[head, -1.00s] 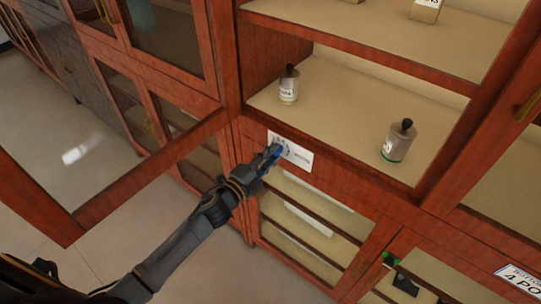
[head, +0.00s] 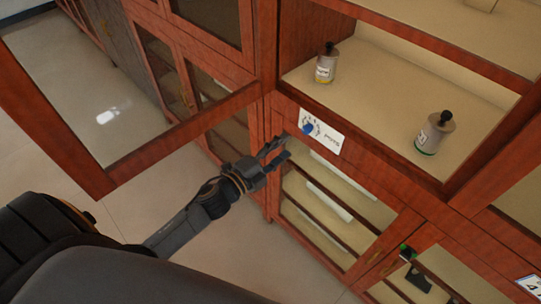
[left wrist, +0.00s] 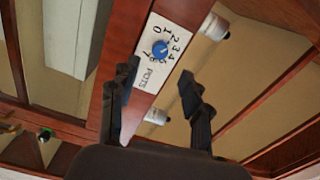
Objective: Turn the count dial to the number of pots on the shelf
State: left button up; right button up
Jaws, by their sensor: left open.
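The blue count dial (head: 308,128) sits on a white plate (head: 329,137) on the cabinet's red-brown rail below the open shelf. In the left wrist view the dial (left wrist: 160,49) is ringed by printed numbers from 0 to 7, with "POTS" beside it. I cannot tell which number it points to. My right gripper is out of view.
An open glass door (head: 150,143) with a red-brown frame swings out at the left, near my left arm. A higher shelf (head: 440,25) holds a partly cut-off box (head: 480,4). A small black-and-green item (head: 406,250) is on the lower right cabinet. Open floor lies at the left.

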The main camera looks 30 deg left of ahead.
pick_arm(q)
jog(key=shift+v, duration=2.2)
